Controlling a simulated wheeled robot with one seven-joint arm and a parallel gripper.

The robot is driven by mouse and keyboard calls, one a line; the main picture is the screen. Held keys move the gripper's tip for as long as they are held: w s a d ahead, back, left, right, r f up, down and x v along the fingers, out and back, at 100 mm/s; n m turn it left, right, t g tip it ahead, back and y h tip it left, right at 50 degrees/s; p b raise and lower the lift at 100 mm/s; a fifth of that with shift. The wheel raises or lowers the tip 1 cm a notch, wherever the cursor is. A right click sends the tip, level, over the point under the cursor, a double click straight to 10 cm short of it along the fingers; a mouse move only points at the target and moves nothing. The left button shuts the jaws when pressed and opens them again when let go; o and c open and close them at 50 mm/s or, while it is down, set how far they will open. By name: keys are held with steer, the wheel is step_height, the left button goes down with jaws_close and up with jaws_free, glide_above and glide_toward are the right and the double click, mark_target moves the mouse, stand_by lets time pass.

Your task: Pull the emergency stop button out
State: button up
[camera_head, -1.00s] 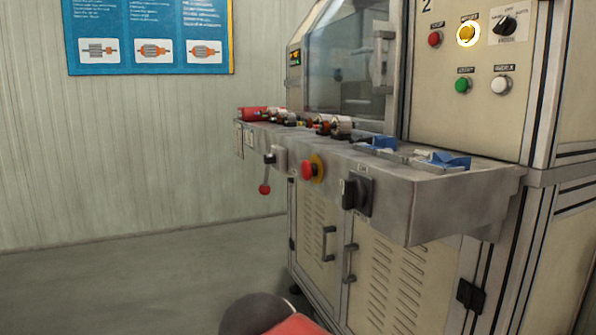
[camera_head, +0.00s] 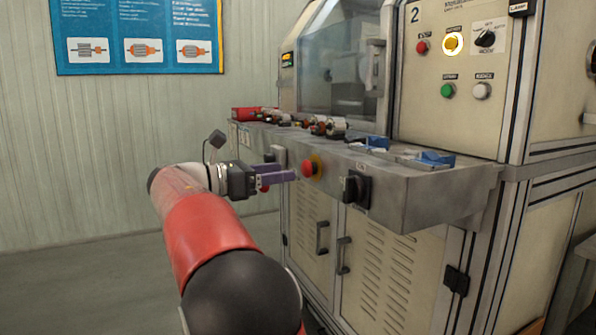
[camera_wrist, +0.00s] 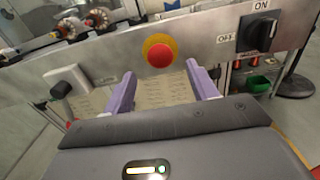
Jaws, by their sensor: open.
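The emergency stop button (camera_head: 309,168) is a red mushroom head on a yellow ring, on the front face of the machine's grey ledge. It also shows in the wrist view (camera_wrist: 160,55), above and between my two fingers. My gripper (camera_head: 293,176) is just left of the button in the head view, its purple fingers pointing toward the panel. In the wrist view my gripper (camera_wrist: 162,80) has its fingers spread wide with nothing between them. The fingers look apart from the button; the exact gap is hard to tell.
A black ON/OFF rotary switch (camera_head: 356,188) sits right of the button. A lever on a pale mount (camera_wrist: 66,80) is on the left. Armatures (camera_head: 325,126) and blue fixtures (camera_head: 436,158) lie on the ledge (camera_head: 440,192). The floor (camera_head: 105,285) at left is clear.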

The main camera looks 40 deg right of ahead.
mark_target(303, 169)
steer(key=x, duration=0.6)
